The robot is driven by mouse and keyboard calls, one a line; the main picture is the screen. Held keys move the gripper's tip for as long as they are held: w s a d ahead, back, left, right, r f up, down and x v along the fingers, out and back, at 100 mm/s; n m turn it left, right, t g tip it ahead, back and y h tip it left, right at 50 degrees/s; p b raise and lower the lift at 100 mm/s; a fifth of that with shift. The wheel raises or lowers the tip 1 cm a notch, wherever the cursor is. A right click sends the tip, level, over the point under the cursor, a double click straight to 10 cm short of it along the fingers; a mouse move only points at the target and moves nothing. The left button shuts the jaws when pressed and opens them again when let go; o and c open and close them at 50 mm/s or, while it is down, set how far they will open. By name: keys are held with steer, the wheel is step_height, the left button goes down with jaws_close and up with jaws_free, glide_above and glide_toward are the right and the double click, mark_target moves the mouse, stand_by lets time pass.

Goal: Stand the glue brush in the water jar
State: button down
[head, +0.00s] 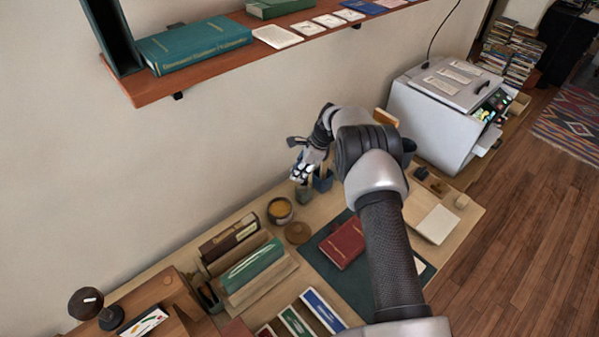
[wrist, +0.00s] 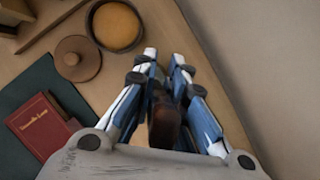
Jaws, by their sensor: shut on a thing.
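My gripper (head: 301,173) is at the back of the workbench, near the wall, pointing down. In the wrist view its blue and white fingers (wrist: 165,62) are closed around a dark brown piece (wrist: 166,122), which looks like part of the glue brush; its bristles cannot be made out. A small grey-green jar (head: 304,194), likely the water jar, stands just below the fingers in the head view. I cannot tell whether the brush is inside it or above it. The jar cannot be made out in the wrist view.
A blue holder (head: 323,181) stands right of the jar. A pot of amber glue (head: 280,210) and a round wooden lid (head: 298,232) lie to the left. A red book (head: 343,243) rests on a dark green mat (head: 365,285). A shelf (head: 160,90) hangs above.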

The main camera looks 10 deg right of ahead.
steer(key=c, duration=1.5)
jaws_free()
steer(key=shift+c, duration=0.2)
steer(key=v, duration=1.2)
